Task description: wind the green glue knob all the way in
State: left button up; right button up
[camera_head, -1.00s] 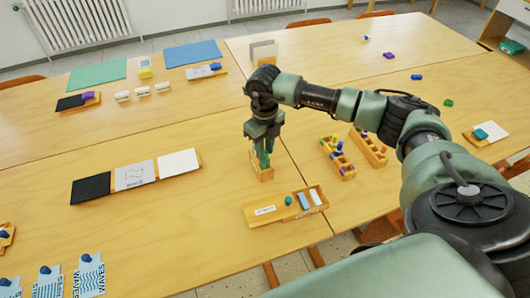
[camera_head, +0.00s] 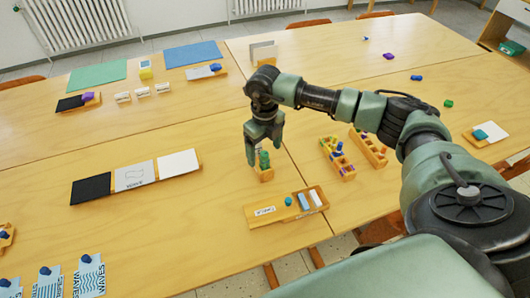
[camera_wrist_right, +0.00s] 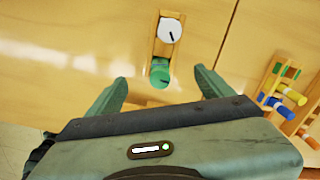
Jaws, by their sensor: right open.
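The green glue knob (camera_head: 264,157) stands upright at the small wooden holder (camera_head: 266,176) on the near table. In the right wrist view the knob (camera_wrist_right: 160,72) is a round green top with a dark mark, seen from above. My right gripper (camera_head: 265,153) is open, its fingers spread to either side of the knob. The right wrist view shows the same gripper (camera_wrist_right: 160,78) with gaps between both fingers and the knob. A white round dial (camera_wrist_right: 170,30) with a black line sits at the other end of the holder. My left gripper is not in view.
A wooden box (camera_head: 270,216) with its tray lies in front of the holder. Wooden racks of coloured pieces (camera_head: 336,157) stand to the right. A board with black, grey and white panels (camera_head: 135,175) lies left. Table between is clear.

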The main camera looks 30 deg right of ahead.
jog(key=m+p, duration=0.1)
jog(key=m, duration=0.4)
jog(key=shift+r+m+p, duration=0.1)
jog(key=shift+m+p, duration=0.2)
jog(key=shift+p, duration=0.05)
jog(key=m+p, duration=0.1)
jog(key=m, duration=0.3)
jog(key=shift+m, duration=0.8)
jog(key=c, duration=1.6)
jog(key=shift+c, duration=0.2)
